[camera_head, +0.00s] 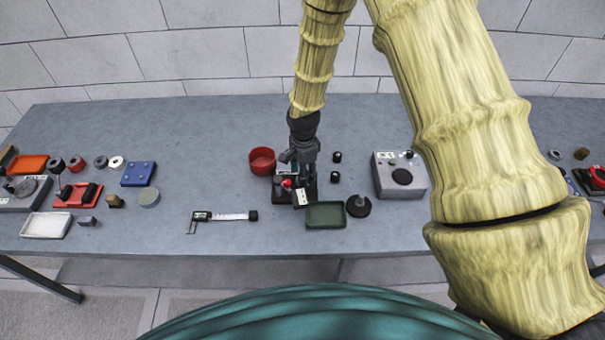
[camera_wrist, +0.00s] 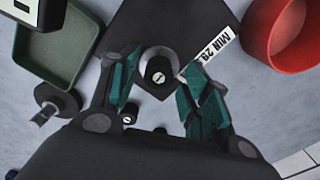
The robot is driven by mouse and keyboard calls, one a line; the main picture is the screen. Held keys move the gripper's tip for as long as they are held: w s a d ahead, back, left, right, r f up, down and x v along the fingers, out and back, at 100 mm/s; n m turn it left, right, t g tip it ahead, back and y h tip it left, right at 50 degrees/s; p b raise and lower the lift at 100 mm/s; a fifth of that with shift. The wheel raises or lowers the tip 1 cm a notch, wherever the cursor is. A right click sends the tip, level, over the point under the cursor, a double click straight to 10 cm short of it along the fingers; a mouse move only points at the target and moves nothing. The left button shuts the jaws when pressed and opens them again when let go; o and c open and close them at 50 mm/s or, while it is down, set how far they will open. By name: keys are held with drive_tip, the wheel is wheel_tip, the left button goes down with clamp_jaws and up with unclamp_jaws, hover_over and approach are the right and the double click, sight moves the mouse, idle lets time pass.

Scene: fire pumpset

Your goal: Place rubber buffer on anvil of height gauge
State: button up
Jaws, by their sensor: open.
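The height gauge (camera_head: 282,194) stands mid-table, with a dark base that also shows in the wrist view (camera_wrist: 205,30) with a white "MIN 28" label. A black cylindrical rubber buffer (camera_wrist: 158,70) marked "1" stands upright on the pale round anvil (camera_wrist: 150,53). My gripper (camera_head: 297,160) is over the gauge, fingers pointing down. In the wrist view my gripper (camera_wrist: 157,85) is open, one finger on each side of the buffer, seemingly not pressing it. In the head view my gripper hides the buffer and anvil.
Two black cylinders (camera_head: 336,157) stand right of the gauge. A red bowl (camera_head: 262,161) is close on its left, a green tray (camera_head: 326,215) at its front right. A black disc with a peg (camera_head: 358,206) and a grey device (camera_head: 400,177) are farther right. A caliper (camera_head: 225,216) lies left.

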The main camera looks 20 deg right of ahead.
wheel_tip(320, 180, up, 11)
drive_tip(key=b, duration=0.3)
drive_tip(key=shift+b, duration=0.4)
